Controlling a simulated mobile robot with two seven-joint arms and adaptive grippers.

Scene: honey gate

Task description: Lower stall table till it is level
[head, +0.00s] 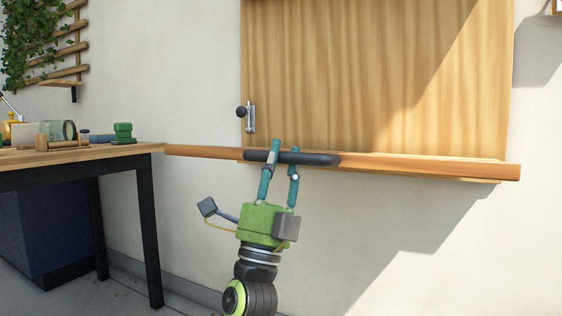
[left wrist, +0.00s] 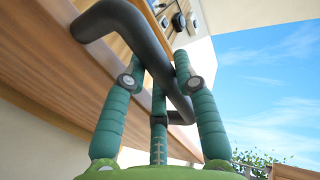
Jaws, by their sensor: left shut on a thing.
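The stall table shows in the head view as a long wooden board (head: 430,165) in front of the wall, seen almost edge-on. Its exact tilt is hard to tell from here. A black bar handle (head: 322,159) runs along its front edge. My left gripper (head: 281,158) is shut on this handle, coming from below with its teal fingers around the bar. In the left wrist view the dark handle (left wrist: 138,31) crosses between the fingers (left wrist: 153,82), beside the table's wooden edge (left wrist: 55,65). My right gripper is in neither view.
A wooden panel (head: 375,70) rises behind the table, with a metal latch with a black knob (head: 248,116) at its left. A workbench (head: 75,157) holding jars and small items stands close to the table's left end. The space below the table looks clear.

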